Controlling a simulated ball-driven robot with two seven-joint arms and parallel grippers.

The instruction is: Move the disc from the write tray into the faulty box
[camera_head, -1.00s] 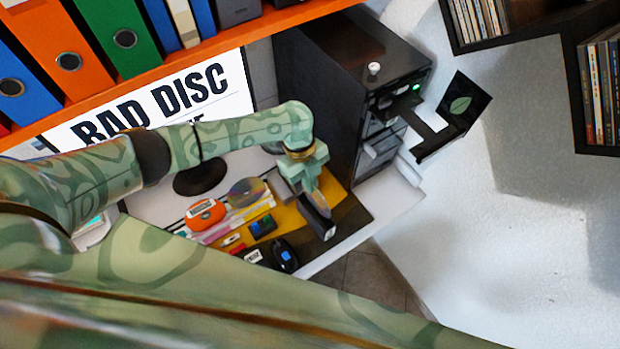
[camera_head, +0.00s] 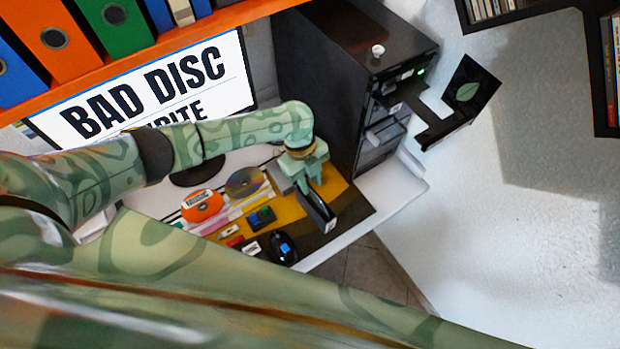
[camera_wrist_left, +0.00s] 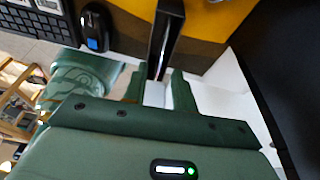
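My left gripper (camera_head: 312,198) is over the desk's right part, in front of the black tower (camera_head: 345,75). The monitor (camera_head: 150,85) reads "BAD DISC" over a partly hidden line. I cannot tell which thing is the faulty box. My right gripper is not in view.
An orange disc-like item (camera_head: 202,207), a shiny disc (camera_head: 243,182) and a mouse (camera_head: 284,248) lie on the desk. Binders (camera_head: 65,38) fill the orange shelf above. A black wall shelf (camera_head: 612,75) is at the right. Floor beyond the desk is open.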

